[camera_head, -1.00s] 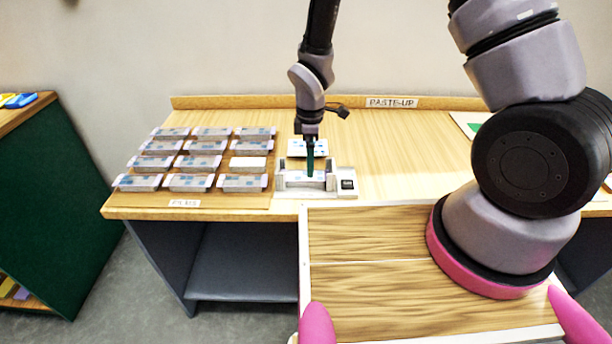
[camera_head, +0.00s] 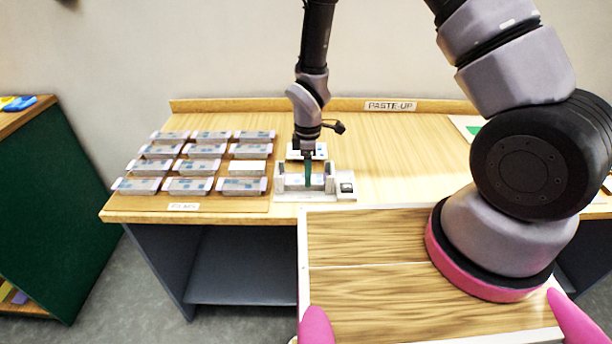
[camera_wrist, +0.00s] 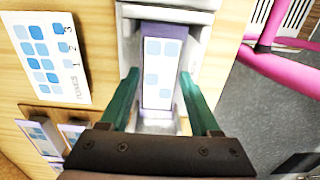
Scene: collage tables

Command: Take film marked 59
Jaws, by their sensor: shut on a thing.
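My gripper (camera_head: 308,178) is at the white device (camera_head: 290,194) on the table, fingers pointing down. In the wrist view, my gripper (camera_wrist: 160,98) has its two green fingers on either side of a film (camera_wrist: 151,73), a purple-edged block with a pale face and blue squares. It is shut on this film, which sits in the device's slot. No number 59 is legible on it. Several other films (camera_head: 189,186) lie in rows on the wooden board at left; their marks are too small to read.
A card with blue squares (camera_wrist: 45,60) lies behind the device. A small dark display (camera_head: 347,188) is at the device's right end. My wood-topped deck stands in front, and a green cabinet (camera_head: 60,200) at far left.

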